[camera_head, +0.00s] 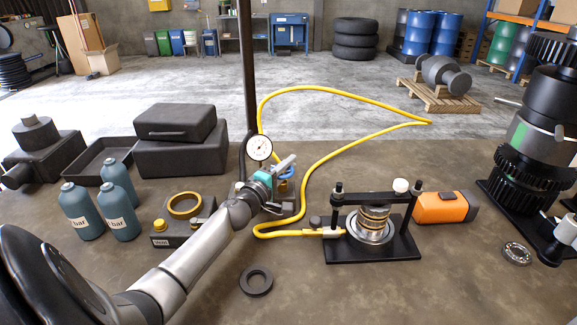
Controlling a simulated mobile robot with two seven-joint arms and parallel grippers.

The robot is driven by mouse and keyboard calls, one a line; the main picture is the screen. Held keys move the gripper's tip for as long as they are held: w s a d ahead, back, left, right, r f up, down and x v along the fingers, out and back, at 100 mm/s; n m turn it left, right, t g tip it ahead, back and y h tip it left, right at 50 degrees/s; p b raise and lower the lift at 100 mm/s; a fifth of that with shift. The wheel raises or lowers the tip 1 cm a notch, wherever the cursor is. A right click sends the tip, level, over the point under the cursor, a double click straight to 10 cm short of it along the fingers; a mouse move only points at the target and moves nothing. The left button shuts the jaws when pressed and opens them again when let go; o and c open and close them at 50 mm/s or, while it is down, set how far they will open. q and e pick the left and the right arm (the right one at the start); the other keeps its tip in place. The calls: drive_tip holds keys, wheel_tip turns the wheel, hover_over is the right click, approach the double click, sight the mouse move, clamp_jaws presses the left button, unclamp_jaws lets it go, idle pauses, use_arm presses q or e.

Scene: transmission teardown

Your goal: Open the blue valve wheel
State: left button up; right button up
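The blue valve wheel (285,173) shows only in part, small, just right of my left wrist. It sits by a brass fitting (283,187) below the round pressure gauge (259,147). My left arm reaches in from the lower left, and my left gripper (283,184) is right at the wheel. A light grey finger-like part lies above the wheel and darker parts lie below it. The gripper and wrist hide part of the valve. I cannot tell whether the fingers touch the wheel or how far apart they are.
A yellow hose (345,144) loops from the valve area to a black press stand (372,247). A dark post (248,70) rises behind the gauge. Blue-grey bottles (80,212) and black cases (180,156) stand left. A dark ring (256,281) lies in front on open bench.

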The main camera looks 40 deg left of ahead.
use_arm(q)
drive_tip(key=shift+y, duration=0.4)
clamp_jaws()
drive_tip(key=n+y+p, duration=0.1)
drive_tip(key=n+y, duration=0.1)
drive_tip(key=n+g+y+p, duration=0.1)
drive_tip(key=y, duration=0.1)
drive_tip(key=shift+s+a+n+g+y, duration=0.1)
drive_tip(key=shift+a+n+g+y, duration=0.2)
drive_tip(key=shift+a+n+y, duration=0.1)
drive_tip(key=n+g+y, duration=0.2)
drive_tip(key=y, duration=0.1)
drive_tip(key=shift+s+a+n+y+p, duration=0.15)
drive_tip(key=shift+a+n+y+p, duration=0.15)
drive_tip(key=shift+p, duration=0.05)
drive_tip(key=shift+s+a+f+n+g+y, duration=0.1)
drive_tip(key=shift+s+a+n+g+y, duration=0.05)
drive_tip(key=shift+n+g+y, duration=0.8)
drive_tip(key=shift+s+a+n+g+y+b, duration=0.2)
drive_tip(key=shift+n+g+y+b, duration=0.25)
drive_tip(key=shift+n+g+y, duration=0.4)
drive_tip(key=shift+s+a+n+g+y+b, duration=0.15)
drive_tip(key=shift+n+g+y+b, duration=0.4)
drive_tip(key=shift+g, duration=0.45)
drive_tip(key=shift+s, duration=0.1)
drive_tip(key=shift+o, duration=2)
unclamp_jaws()
